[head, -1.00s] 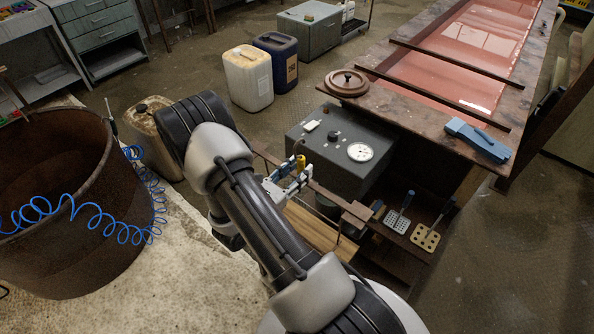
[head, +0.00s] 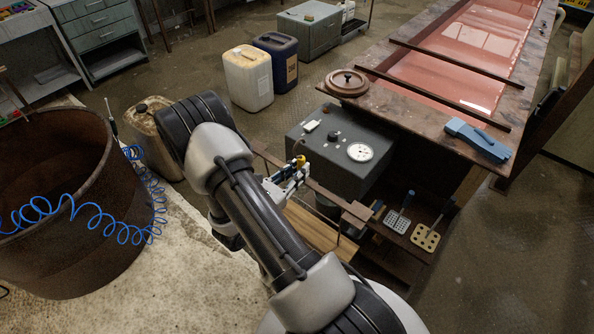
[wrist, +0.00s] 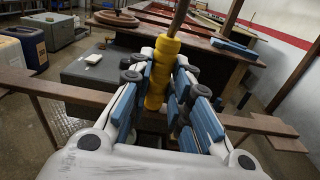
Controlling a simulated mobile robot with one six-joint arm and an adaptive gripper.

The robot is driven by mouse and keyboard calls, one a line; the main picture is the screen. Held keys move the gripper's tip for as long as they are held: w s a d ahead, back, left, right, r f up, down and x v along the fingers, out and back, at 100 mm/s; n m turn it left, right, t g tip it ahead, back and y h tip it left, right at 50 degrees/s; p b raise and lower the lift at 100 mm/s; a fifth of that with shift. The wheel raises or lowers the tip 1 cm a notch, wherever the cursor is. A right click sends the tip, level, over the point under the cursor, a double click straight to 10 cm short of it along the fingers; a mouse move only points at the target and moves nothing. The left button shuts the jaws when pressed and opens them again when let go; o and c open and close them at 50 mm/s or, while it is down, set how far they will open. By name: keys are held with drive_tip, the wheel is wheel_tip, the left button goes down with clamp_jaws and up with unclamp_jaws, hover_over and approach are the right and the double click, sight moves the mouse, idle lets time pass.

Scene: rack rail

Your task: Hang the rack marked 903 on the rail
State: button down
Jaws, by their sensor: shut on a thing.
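My gripper (head: 290,180) is shut on a yellow ribbed handle (wrist: 161,75), which stands upright between the blue finger pads in the wrist view. A thin rod rises from the handle's top. Whatever hangs below the handle is hidden by my gripper, and no 903 mark is readable. The handle's yellow tip also shows in the head view (head: 300,160). The brown rail (wrist: 62,92) runs across the wrist view beneath and behind my gripper. In the head view the rail (head: 328,196) passes close beside my gripper; whether they touch, I cannot tell.
A grey box with a dial (head: 338,150) stands just beyond the rail. Perforated racks, one pale with a blue handle (head: 397,222) and one tan (head: 426,238), sit to the right. A long tank of reddish liquid (head: 470,50) and blue gloves (head: 478,138) lie farther back.

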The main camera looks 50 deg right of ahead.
sight(298, 162)
drive_tip(key=shift+r, duration=0.1)
drive_tip(key=shift+r+p, duration=1.2)
drive_tip(key=shift+r, duration=0.35)
drive_tip(key=a, duration=0.9)
drive_tip(key=shift+s, duration=0.35)
drive_tip(key=shift+w, duration=0.1)
